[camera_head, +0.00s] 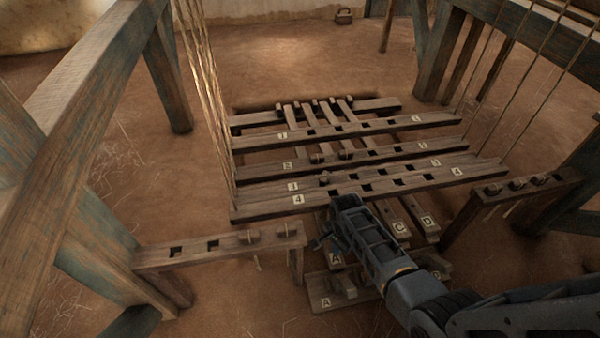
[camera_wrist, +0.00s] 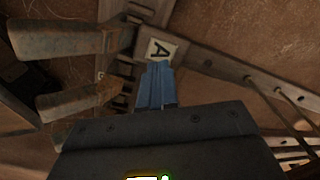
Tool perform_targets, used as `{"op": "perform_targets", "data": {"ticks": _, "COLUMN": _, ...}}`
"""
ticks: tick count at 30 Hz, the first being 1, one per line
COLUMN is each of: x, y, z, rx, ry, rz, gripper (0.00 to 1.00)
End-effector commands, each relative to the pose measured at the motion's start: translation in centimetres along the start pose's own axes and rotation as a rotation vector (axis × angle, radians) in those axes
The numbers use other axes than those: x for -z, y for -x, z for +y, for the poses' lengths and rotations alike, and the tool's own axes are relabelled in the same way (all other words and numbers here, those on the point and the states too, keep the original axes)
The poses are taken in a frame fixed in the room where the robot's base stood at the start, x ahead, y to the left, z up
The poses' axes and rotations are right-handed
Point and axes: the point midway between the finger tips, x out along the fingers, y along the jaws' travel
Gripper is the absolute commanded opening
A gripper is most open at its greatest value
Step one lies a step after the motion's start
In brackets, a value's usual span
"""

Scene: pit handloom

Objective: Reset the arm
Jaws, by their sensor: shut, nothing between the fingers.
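My gripper (camera_wrist: 156,68) is shut and empty in the wrist view, its blue-grey fingers pressed together. A pale plate marked A (camera_wrist: 161,50) shows just beyond the fingertips, on a wooden part; I cannot tell whether they touch. In the head view my dark arm reaches in from the lower right over the loom's near parts. It covers some of the boards marked A (camera_head: 335,260), C (camera_head: 400,227) and D (camera_head: 428,222). The fingers are hard to make out there.
Several numbered slotted bars (camera_head: 350,185) lie across the middle. A left rail (camera_head: 215,248) and a right rail (camera_head: 525,187) carry wooden pegs. Thick frame posts (camera_head: 165,70) and hanging cords (camera_head: 205,90) flank the loom. Two rounded wooden pieces (camera_wrist: 65,40) show close by in the wrist view.

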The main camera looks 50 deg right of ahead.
Motion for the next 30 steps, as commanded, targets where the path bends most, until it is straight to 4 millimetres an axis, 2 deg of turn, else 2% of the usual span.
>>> {"op": "perform_targets", "data": {"ticks": 10, "x": -0.2, "y": 0.3, "z": 0.4, "rx": 0.008, "ry": 0.014, "rz": 0.006, "gripper": 0.0}}
{"op": "perform_targets", "data": {"ticks": 14, "x": -1.0, "y": 1.6, "z": 1.9, "rx": 0.05, "ry": 0.083, "rz": 0.037, "gripper": 0.0}}
{"op": "perform_targets", "data": {"ticks": 16, "x": -1.7, "y": 2.8, "z": 3.2, "rx": 0.091, "ry": 0.148, "rz": 0.068, "gripper": 0.0}}
{"op": "perform_targets", "data": {"ticks": 23, "x": -4.8, "y": 9.6, "z": 8.4, "rx": 0.271, "ry": 0.436, "rz": 0.204, "gripper": 0.0}}
{"op": "perform_targets", "data": {"ticks": 26, "x": -6.3, "y": 13.7, "z": 10.5, "rx": 0.352, "ry": 0.563, "rz": 0.267, "gripper": 0.0}}
{"op": "perform_targets", "data": {"ticks": 30, "x": -8.3, "y": 20.3, "z": 13.5, "rx": 0.462, "ry": 0.733, "rz": 0.357, "gripper": 0.0}}
